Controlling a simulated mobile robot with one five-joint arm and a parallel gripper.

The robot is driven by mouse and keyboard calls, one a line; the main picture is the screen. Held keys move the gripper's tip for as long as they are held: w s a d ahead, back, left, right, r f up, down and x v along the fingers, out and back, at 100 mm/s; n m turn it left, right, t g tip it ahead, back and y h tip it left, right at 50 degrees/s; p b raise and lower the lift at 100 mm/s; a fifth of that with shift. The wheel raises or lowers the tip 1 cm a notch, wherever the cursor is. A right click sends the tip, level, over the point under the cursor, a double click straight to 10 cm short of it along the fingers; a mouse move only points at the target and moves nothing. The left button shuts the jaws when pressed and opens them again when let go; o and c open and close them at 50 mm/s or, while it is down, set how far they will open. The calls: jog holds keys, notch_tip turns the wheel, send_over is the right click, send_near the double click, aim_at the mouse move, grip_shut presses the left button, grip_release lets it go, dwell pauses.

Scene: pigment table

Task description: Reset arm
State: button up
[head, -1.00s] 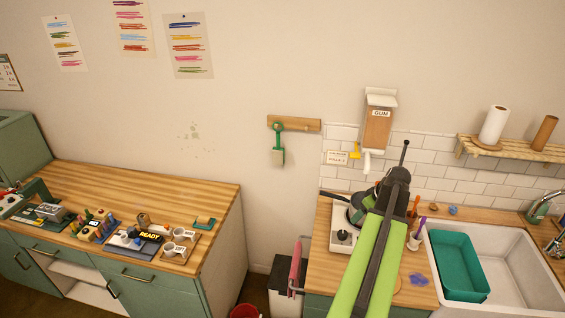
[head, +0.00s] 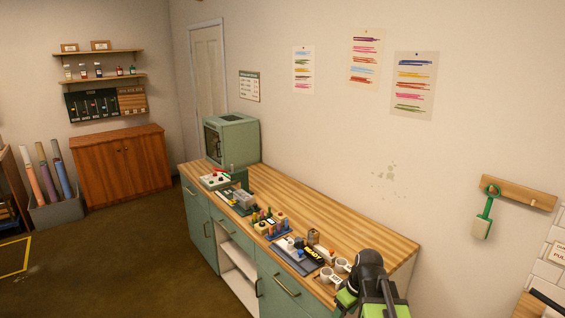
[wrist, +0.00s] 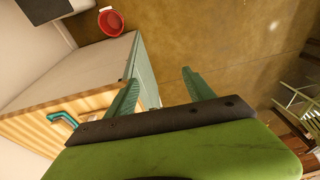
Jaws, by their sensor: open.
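My arm shows at the lower right of the head view, with a black joint and green link in front of the right end of the wooden counter (head: 350,235). My gripper's fingers cannot be made out there. In the wrist view my gripper (wrist: 161,90) has its two green fingers spread wide apart. Nothing is between them except the view of the brown floor (wrist: 225,45). The fingers appear beside the counter's end, and I cannot tell how far off it is.
A teal-handled item (wrist: 62,118) lies on the counter in the wrist view. A red bucket (wrist: 110,22) stands on the floor. White cups (head: 327,274), a black READY pad (head: 313,254) and a green oven (head: 231,138) sit on the counter. Open floor lies left.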

jog(key=s+a+f+m+g+h+b, duration=0.1)
jog(key=s+a+f+m, duration=0.1)
jog(key=s+a+m, duration=0.3)
jog(key=shift+s+a+f+m+g+h, duration=0.15)
jog(key=shift+s+f+m+g+h, duration=0.25)
jog(key=shift+m, duration=0.5)
jog(key=shift+s+r, duration=0.1)
jog(key=shift+r, duration=0.05)
